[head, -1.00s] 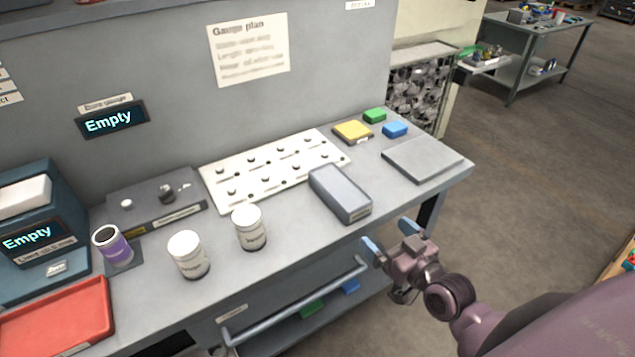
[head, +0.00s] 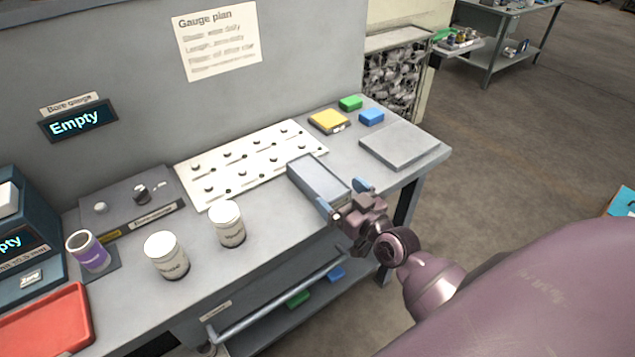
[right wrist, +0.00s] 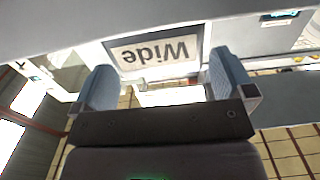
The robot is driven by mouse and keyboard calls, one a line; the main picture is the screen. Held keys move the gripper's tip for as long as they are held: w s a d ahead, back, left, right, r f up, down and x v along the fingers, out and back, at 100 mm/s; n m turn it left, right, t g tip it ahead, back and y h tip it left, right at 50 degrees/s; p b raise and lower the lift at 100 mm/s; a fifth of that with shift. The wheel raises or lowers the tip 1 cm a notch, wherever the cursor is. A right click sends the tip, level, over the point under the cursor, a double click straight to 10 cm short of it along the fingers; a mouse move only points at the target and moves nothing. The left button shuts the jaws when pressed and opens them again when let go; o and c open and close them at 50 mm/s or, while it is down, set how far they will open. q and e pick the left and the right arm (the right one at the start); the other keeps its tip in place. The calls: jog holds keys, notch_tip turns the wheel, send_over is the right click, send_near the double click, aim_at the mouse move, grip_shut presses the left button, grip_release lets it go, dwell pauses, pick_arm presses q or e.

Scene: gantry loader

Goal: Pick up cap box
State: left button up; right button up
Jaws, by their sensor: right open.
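A long grey box (head: 318,180), the likely cap box, lies on the workbench just in front of the white pegged board. My right gripper (head: 344,196) is open at the box's near end, with one blue fingertip at each side of that end. I cannot tell whether the fingers touch it. In the right wrist view, a label reading "Wide" (right wrist: 155,52) shows upside down between the open fingers (right wrist: 164,82). The near end of the box is partly hidden by my gripper in the head view. My left gripper is not in view.
Two white labelled canisters (head: 228,225) (head: 167,257) and a purple cup (head: 88,252) stand to the left. A rail (head: 280,305) runs below the bench's front edge.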

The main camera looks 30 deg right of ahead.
aim_at(330, 188)
jog(key=shift+w+a+f, duration=0.1)
jog(key=shift+w, duration=1)
jog(key=shift+w+a+f, duration=0.1)
jog(key=shift+w, duration=0.95)
jog(key=shift+r, duration=0.1)
jog(key=c, duration=1)
